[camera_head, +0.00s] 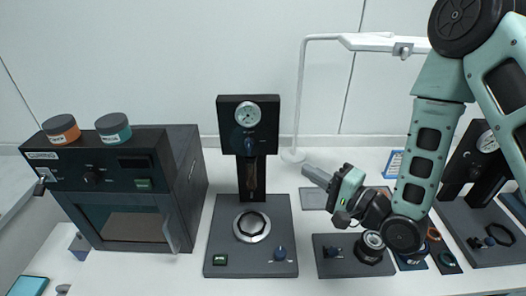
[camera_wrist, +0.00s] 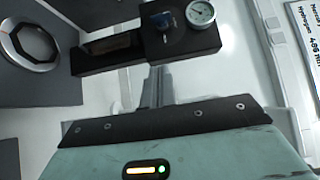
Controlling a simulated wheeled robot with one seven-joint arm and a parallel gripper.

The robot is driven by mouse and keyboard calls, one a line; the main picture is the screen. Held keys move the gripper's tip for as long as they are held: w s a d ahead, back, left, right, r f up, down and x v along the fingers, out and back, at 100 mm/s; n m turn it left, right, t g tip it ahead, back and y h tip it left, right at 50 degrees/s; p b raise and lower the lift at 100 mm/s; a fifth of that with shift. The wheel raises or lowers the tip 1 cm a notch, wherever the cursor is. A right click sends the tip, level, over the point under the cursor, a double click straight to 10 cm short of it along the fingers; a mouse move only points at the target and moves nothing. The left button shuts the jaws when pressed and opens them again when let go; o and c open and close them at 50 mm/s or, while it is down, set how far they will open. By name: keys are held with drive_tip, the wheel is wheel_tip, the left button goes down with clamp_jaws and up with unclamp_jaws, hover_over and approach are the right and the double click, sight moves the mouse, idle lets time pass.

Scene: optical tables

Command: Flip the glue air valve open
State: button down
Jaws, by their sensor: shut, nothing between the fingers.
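A black press-like stand (camera_head: 248,125) stands in the middle of the head view, with a round gauge (camera_head: 248,113), a blue knob (camera_head: 249,146) and a metal ring on its base. The base also bears a small blue-handled knob (camera_head: 280,253). I cannot tell which part is the glue air valve. The wrist view shows the stand's head with its gauge (camera_wrist: 200,13), blue knob (camera_wrist: 165,20) and ring (camera_wrist: 30,45). My gripper (camera_head: 312,173) is shut and empty, right of the stand and apart from it in the head view. Its fingers (camera_wrist: 158,85) point towards the stand's head in the wrist view.
A black curing box (camera_head: 113,190) with two jars on top stands at left. A dark plate (camera_head: 330,262) with a blue knob and round fixture lies below my arm. A second gauge stand (camera_head: 480,150) is at right. A white lamp post (camera_head: 300,100) rises behind.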

sight(249, 147)
drive_tip(key=b+x, duration=0.5)
drive_tip(key=b, duration=0.7)
drive_tip(key=shift+f, duration=0.2)
drive_tip(key=shift+b, duration=0.45)
drive_tip(key=w+a+p, duration=0.3)
drive_tip(key=a+p, duration=0.1)
drive_tip(key=a, duration=0.3)
drive_tip(key=shift+w+a+r, duration=0.2)
drive_tip(key=shift+w+a, duration=0.05)
drive_tip(key=shift+w, duration=0.15)
drive_tip(key=shift+f, duration=0.1)
